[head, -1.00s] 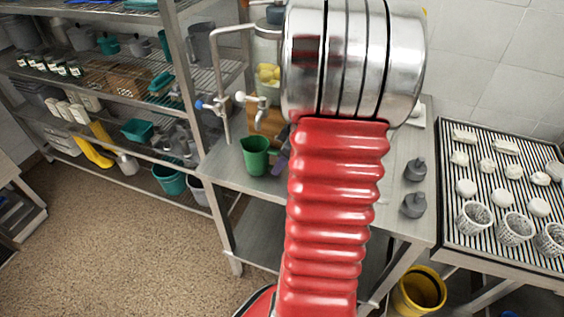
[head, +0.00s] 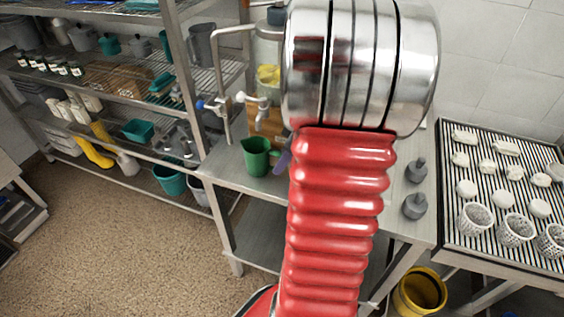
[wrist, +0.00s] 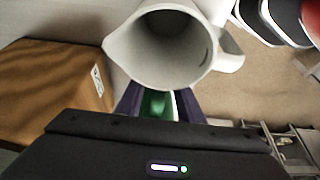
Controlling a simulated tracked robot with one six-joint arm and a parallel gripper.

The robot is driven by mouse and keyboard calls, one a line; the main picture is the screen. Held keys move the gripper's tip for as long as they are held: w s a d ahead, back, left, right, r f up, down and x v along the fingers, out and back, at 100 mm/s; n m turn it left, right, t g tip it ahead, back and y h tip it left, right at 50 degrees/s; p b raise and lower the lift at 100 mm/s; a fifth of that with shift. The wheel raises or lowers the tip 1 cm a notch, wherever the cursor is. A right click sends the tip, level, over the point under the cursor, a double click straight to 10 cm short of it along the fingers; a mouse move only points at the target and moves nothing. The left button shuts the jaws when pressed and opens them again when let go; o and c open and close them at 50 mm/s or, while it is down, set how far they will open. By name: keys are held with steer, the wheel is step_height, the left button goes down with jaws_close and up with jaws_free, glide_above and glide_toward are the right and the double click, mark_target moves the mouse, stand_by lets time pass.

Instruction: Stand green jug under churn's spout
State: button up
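The green jug (head: 257,157) is upright at the left part of the steel table, just below and near a white tap (head: 260,112). I cannot tell whether its base touches the table. My gripper's purple finger (head: 283,161) shows at the jug's right side; the arm hides the rest. In the wrist view, my gripper (wrist: 158,103) has a purple finger on each side of a green part of the jug (wrist: 156,106). A pale, open-mouthed shape with a handle (wrist: 165,50) covers the fingertips and most of the jug there; I cannot tell what it is.
A brown box (wrist: 50,88) stands left of the gripper in the wrist view. Grey weights (head: 415,206) stand on the table's right. Shelving (head: 185,60) is at the left.

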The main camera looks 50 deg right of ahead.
steer(key=v, duration=0.9)
steer(key=shift+s+r, duration=0.1)
steer(key=shift+r, duration=0.25)
steer(key=w+a+r+m+h, duration=0.1)
steer(key=w+a+r, duration=0.1)
steer(key=a, duration=0.7)
steer(key=w+a+r+m, duration=0.1)
steer(key=w+a+r, duration=0.15)
steer(key=a, duration=0.75)
steer(key=s+a+r+m, duration=0.1)
steer(key=s+a, duration=0.2)
steer(key=a, duration=0.4)
steer(key=s+a+m+t, duration=0.1)
steer(key=s+a, duration=0.2)
steer(key=a, duration=0.5)
steer(key=shift+a+r+h, duration=0.2)
steer(key=shift+r+h, duration=0.1)
steer(key=shift+r, duration=0.05)
steer(key=shift+s, duration=0.15)
steer(key=shift+c, duration=0.4)
